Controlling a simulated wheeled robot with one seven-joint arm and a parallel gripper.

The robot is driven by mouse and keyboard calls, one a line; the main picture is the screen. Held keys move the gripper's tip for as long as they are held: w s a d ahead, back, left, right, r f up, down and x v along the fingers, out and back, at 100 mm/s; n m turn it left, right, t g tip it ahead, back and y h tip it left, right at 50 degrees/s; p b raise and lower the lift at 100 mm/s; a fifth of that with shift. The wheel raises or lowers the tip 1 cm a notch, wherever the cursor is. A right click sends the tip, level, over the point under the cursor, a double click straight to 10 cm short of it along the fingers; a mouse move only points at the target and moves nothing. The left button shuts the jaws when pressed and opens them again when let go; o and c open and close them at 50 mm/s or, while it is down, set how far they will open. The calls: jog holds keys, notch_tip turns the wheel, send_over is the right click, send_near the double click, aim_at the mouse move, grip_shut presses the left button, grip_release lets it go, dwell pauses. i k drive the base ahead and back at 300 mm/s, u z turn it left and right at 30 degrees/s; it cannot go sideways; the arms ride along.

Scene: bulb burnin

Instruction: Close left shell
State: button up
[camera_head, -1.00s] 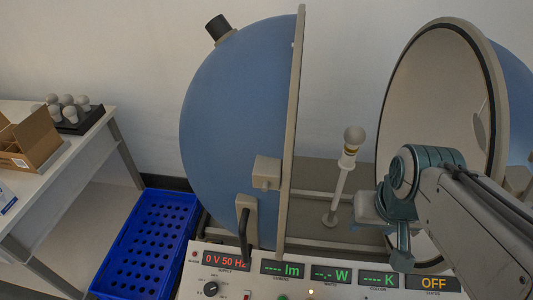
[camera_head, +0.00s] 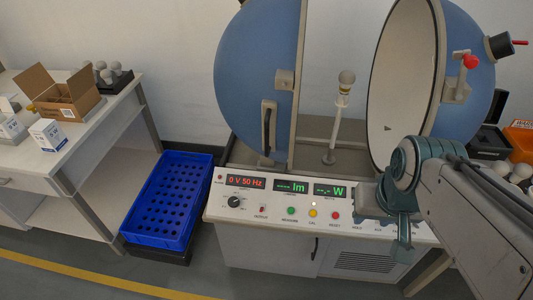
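The left shell (camera_head: 245,75) is a blue half-sphere with a beige flat rim, standing at the left of the instrument. It has a beige bracket and a dark handle (camera_head: 267,128) low on its front. The right shell (camera_head: 470,85) stands apart from it, its pale inside showing. Between them a bulb (camera_head: 346,77) sits upright on a post (camera_head: 336,125). My gripper (camera_head: 400,240) is in front of the console at the right, well away from the left shell's handle. Its fingers are seen from behind, so their opening is unclear.
The control console (camera_head: 275,208) with displays and buttons runs along the front. A blue perforated crate (camera_head: 168,205) stands on the floor at left. A white table (camera_head: 85,140) holds an open carton (camera_head: 65,95) and bulbs. An orange bin (camera_head: 519,135) is at far right.

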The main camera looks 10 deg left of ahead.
aim_at(258, 68)
jog(key=z, duration=0.3)
jog(key=k, duration=0.2)
jog(key=u, duration=1.15)
jog(key=i, duration=0.9)
jog(key=z, duration=0.4)
jog(key=k, duration=0.5)
jog(key=u, duration=2.2)
jog(key=i, duration=1.35)
jog(key=z, duration=0.45)
